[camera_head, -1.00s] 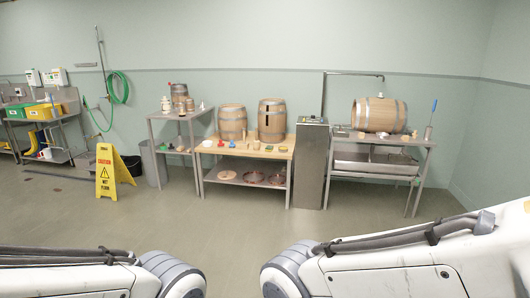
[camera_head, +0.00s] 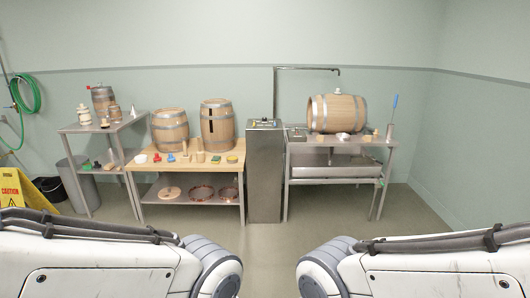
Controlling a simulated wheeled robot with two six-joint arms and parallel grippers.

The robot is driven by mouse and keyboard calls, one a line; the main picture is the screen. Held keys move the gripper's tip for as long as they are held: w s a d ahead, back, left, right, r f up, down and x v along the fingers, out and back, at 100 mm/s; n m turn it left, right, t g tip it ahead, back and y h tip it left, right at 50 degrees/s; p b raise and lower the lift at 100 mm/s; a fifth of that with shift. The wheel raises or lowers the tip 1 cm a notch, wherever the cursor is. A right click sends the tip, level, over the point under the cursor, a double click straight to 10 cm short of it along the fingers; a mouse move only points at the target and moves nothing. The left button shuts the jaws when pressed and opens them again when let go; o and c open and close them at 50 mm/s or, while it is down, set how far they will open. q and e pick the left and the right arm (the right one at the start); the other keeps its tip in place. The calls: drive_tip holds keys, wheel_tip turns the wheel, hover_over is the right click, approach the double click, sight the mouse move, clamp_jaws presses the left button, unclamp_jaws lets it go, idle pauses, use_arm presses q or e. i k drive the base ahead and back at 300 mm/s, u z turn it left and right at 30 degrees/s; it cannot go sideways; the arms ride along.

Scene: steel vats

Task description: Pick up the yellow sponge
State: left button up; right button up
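A small yellow item (camera_head: 232,158) lies near the right front of the wooden-topped table (camera_head: 150,167). It is too small to tell for sure whether it is the yellow sponge. A small green item (camera_head: 216,158) sits just left of it. Both my arms show at the bottom of the view, but neither gripper is in the picture. The arms are well short of the table, with open floor between.
Two barrels (camera_head: 217,125) stand on the wooden table. A steel cabinet (camera_head: 264,175) adjoins its right side, then a steel sink table (camera_head: 300,180) with a lying barrel (camera_head: 337,113). A yellow wet-floor sign (camera_head: 12,188) stands at far left. Floor ahead is clear.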

sight(216, 160)
drive_tip(key=z, duration=0.2)
drive_tip(key=i, duration=3.95)
drive_tip(key=u, duration=1.2)
drive_tip(key=i, duration=1.35)
drive_tip(key=u, duration=0.55)
